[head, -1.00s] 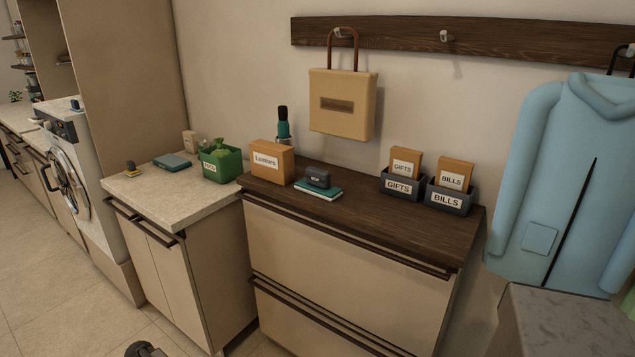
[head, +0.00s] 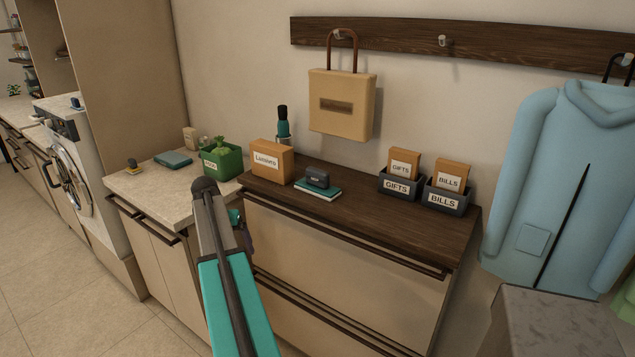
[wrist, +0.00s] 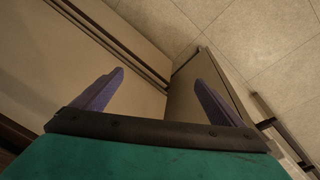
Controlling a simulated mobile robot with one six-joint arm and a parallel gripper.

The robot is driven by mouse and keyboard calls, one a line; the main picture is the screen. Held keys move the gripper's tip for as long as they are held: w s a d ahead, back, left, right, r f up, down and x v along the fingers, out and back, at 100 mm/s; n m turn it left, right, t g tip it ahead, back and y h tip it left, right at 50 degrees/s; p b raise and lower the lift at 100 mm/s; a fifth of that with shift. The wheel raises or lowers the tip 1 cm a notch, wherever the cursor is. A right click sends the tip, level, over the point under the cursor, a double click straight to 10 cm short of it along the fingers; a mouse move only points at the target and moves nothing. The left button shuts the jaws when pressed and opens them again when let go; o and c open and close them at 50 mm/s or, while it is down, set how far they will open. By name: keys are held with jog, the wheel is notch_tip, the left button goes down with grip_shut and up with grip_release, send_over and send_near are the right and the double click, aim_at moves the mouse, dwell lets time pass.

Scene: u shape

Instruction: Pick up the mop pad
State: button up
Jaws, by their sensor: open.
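I cannot tell for sure which thing is the mop pad. A flat teal-blue pad-like thing (head: 173,159) lies on the pale counter at the left. Another flat teal thing (head: 318,190) lies on the dark wood top, with a small dark blue case (head: 317,177) on it. My gripper (wrist: 158,77) is open and empty, its two purple fingers wide apart in the wrist view. In the head view my arm hides most of it, in front of the cabinets and below the counter tops. The wrist view shows cabinet fronts and floor, no pad.
The dark wood top (head: 375,215) holds an orange box (head: 270,160) and labelled boxes (head: 401,184). A bag (head: 342,105) and blue coat (head: 560,180) hang at the wall. Floor is clear at left.

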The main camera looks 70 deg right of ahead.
jog(key=s+d+r+m+p, duration=0.1)
jog(key=s+d+r, duration=0.25)
jog(key=r, duration=0.25)
jog(key=s+d+r+m+h, duration=0.1)
jog(key=s+d+r+m, duration=0.15)
jog(key=d+r, duration=0.35)
jog(key=s+d+r+p, duration=0.1)
jog(key=s+d+r, duration=0.3)
jog(key=r, duration=0.3)
jog(key=m+h, duration=0.1)
jog(key=m, duration=0.2)
send_near(317, 170)
jog(key=v, duration=0.3)
jog(key=shift+a+g+p, duration=0.25)
jog(key=shift+g+p, duration=0.05)
jog(key=shift+p, duration=0.15)
jog(key=shift+p+x, duration=1)
jog(key=shift+x, duration=3.3)
jog(key=shift+w+d, duration=0.1)
jog(key=shift+d, duration=0.1)
jog(key=shift+w+p+x, duration=0.15)
jog(key=shift+p+x, duration=0.45)
jog(key=shift+x, duration=0.65)
jog(key=shift+w+p+x, duration=0.15)
jog(key=shift+p+x, duration=0.45)
jog(key=shift+x, duration=0.65)
jog(key=shift+s, duration=0.1)
